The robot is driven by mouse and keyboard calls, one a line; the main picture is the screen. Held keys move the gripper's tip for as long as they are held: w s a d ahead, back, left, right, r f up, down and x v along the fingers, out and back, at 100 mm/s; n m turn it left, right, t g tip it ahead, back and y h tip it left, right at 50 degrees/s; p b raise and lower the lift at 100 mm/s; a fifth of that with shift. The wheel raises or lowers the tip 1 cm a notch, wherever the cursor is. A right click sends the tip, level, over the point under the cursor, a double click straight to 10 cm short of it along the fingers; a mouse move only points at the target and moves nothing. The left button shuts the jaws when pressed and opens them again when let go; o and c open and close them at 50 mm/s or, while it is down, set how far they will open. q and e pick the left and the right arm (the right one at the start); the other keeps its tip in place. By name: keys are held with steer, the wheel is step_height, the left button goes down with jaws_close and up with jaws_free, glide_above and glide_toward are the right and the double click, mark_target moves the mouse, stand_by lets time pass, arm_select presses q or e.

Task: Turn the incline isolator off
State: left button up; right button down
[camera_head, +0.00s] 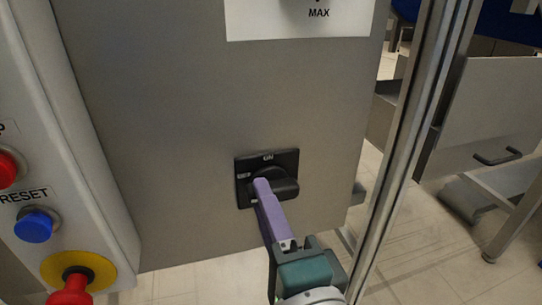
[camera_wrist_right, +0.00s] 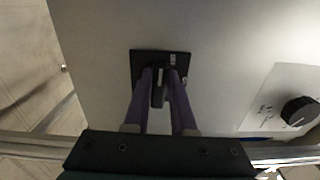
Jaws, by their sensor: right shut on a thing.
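The isolator is a black square plate (camera_head: 244,193) low on the grey panel, with small pale labels at its top and left; the top one looks like "ON". It also shows in the right wrist view (camera_wrist_right: 139,58). Its black rotary handle (camera_head: 286,187) lies roughly left-right in the head view. In the wrist view the handle (camera_wrist_right: 159,92) has a white mark and sits between the fingers. My right gripper (camera_head: 262,184), with purple fingers, is shut on the handle; it also shows in the wrist view (camera_wrist_right: 159,78). My left gripper is not in view.
A white box at left carries a red button (camera_head: 7,170), a blue reset button (camera_head: 35,226) and a red emergency stop on yellow (camera_head: 72,288). A metal post (camera_head: 405,150) stands right of the panel. A black dial (camera_wrist_right: 300,111) sits on a white plate labelled MAX (camera_head: 300,24).

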stand_by(0.6)
steer(key=c, duration=0.7)
jaws_free()
steer(key=shift+c, duration=0.2)
steer(key=shift+s, duration=0.15)
steer(key=p+v, duration=0.2)
steer(key=v, duration=0.7)
steer(key=shift+s+d, duration=0.15)
steer(key=shift+s, duration=0.15)
